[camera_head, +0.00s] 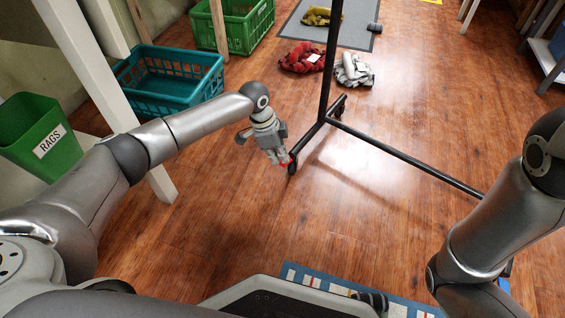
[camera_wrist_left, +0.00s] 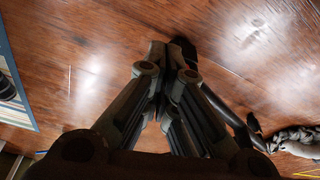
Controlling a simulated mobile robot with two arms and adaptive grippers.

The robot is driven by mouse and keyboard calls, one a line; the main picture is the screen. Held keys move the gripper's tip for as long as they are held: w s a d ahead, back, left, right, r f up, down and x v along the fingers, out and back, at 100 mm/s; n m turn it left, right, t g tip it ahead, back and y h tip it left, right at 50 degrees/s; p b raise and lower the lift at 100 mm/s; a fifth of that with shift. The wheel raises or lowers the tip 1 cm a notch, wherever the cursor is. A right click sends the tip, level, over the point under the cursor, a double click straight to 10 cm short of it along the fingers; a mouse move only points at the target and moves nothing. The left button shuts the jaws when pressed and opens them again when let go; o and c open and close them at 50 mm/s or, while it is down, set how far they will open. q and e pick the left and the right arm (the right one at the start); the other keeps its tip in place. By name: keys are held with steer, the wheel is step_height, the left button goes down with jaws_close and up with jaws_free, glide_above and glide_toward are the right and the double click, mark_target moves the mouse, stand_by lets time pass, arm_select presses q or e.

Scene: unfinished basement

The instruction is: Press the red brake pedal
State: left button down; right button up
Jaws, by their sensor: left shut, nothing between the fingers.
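A small patch of red, which looks like the red brake pedal (camera_head: 285,163), shows at the black caster (camera_head: 292,168) on the near end of a black rack's base. My left gripper (camera_head: 280,157) points down at this caster, with its fingertips right by the red patch; I cannot tell whether they touch. In the left wrist view the left gripper (camera_wrist_left: 165,52) is shut and empty. There its fingertips are beside a dark part of the caster (camera_wrist_left: 184,50), and no red shows. My right arm is at the right, but its gripper is not in view.
The black rack's upright (camera_head: 330,55) and long base bar (camera_head: 410,160) stand close to my left gripper. A teal crate (camera_head: 165,105), a green crate (camera_head: 240,30) and a green rags bin (camera_head: 35,130) are at left. Red cloth (camera_head: 300,58) and grey cloth (camera_head: 353,70) lie behind.

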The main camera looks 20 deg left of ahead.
arm_select(q)
steer(key=shift+f, duration=0.15)
steer(key=shift+f+b, duration=0.5)
steer(key=shift+f, duration=0.8)
steer(key=shift+r, duration=0.1)
steer(key=a+p, duration=0.3)
steer(key=shift+s+r, duration=0.4)
steer(key=shift+r, duration=0.1)
